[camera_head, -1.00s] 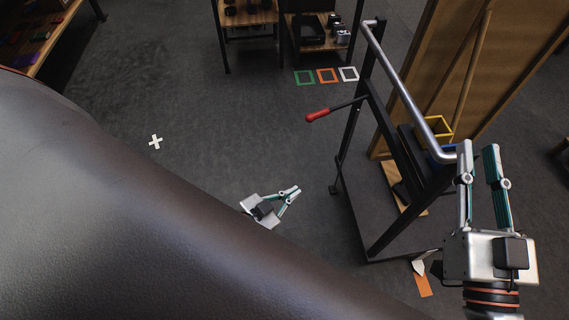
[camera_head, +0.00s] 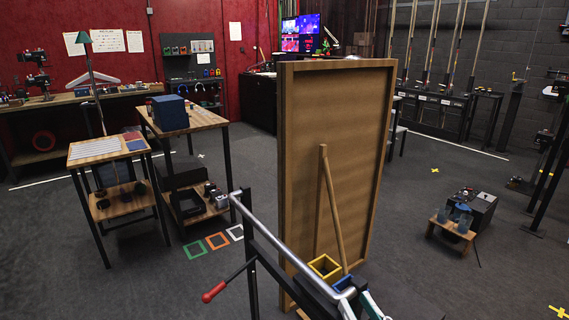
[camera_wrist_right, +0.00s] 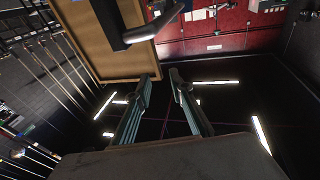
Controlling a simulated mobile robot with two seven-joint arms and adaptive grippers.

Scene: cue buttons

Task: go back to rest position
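My right gripper (camera_head: 358,296) shows at the bottom edge of the head view, only its finger ends in frame, by the end of the cart's metal handlebar. In the right wrist view my right gripper (camera_wrist_right: 162,76) has its two fingers apart with nothing between them. The cart's handlebar (camera_head: 285,252) runs from the upper left down to the gripper; whether they touch I cannot tell. A dark bar end with a lighter tip (camera_wrist_right: 155,28) lies beyond the fingertips in the wrist view. My left gripper is out of view.
The cart carries a red-handled lever (camera_head: 214,291) and a yellow bin (camera_head: 324,266). A tall wooden panel (camera_head: 340,150) stands behind it. Two wooden tables stand at left, beyond green, orange and white floor squares (camera_head: 217,241). Floor is open at right around a low stool (camera_head: 451,229).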

